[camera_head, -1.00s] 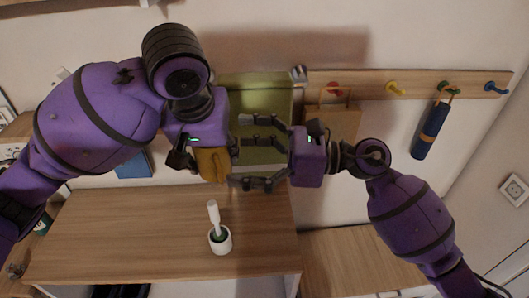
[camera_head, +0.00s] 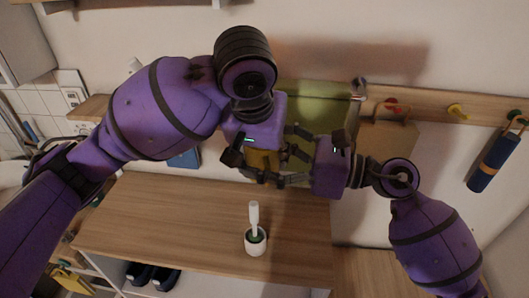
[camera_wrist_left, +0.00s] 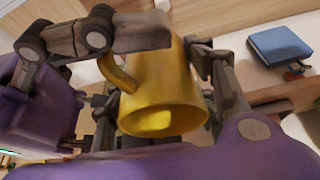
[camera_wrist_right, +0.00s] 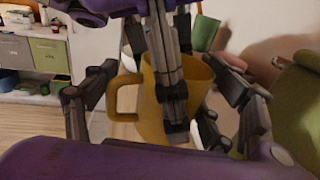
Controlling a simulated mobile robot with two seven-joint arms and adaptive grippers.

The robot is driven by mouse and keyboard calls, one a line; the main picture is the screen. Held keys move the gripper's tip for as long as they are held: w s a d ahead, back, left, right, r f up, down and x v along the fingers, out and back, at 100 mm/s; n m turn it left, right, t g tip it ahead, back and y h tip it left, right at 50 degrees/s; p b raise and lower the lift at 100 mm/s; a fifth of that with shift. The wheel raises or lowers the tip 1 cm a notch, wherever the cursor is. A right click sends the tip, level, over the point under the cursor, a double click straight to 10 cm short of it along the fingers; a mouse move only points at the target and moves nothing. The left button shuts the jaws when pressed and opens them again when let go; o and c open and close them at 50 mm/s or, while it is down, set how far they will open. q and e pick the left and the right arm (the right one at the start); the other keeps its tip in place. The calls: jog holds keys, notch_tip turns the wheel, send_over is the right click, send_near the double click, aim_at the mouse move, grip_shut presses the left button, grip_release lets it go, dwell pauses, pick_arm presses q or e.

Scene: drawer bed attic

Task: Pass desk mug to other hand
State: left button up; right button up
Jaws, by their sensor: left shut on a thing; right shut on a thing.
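The yellow desk mug (camera_head: 262,159) is held in the air between my two grippers, above the wooden desk top. In the left wrist view the mug (camera_wrist_left: 165,95) shows its handle at the left and one end facing the camera. My left gripper (camera_head: 250,162) is shut on it. My right gripper (camera_head: 290,158) reaches in from the right with its fingers around the mug and is shut on it too. In the right wrist view the mug (camera_wrist_right: 170,100) shows its handle at the left, with a finger across its front. In the head view the grippers hide much of the mug.
A white pot with a white-handled brush (camera_head: 256,240) stands on the wooden desk top (camera_head: 170,220). A green bag (camera_head: 325,110) and a brown paper bag (camera_head: 388,145) are behind the grippers at the peg rail (camera_head: 430,106). A blue umbrella (camera_head: 494,162) hangs at the right.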

jog(key=c, duration=0.4)
pick_arm(q)
jog(key=o, duration=1.4)
pick_arm(e)
jog(key=shift+c, duration=0.4)
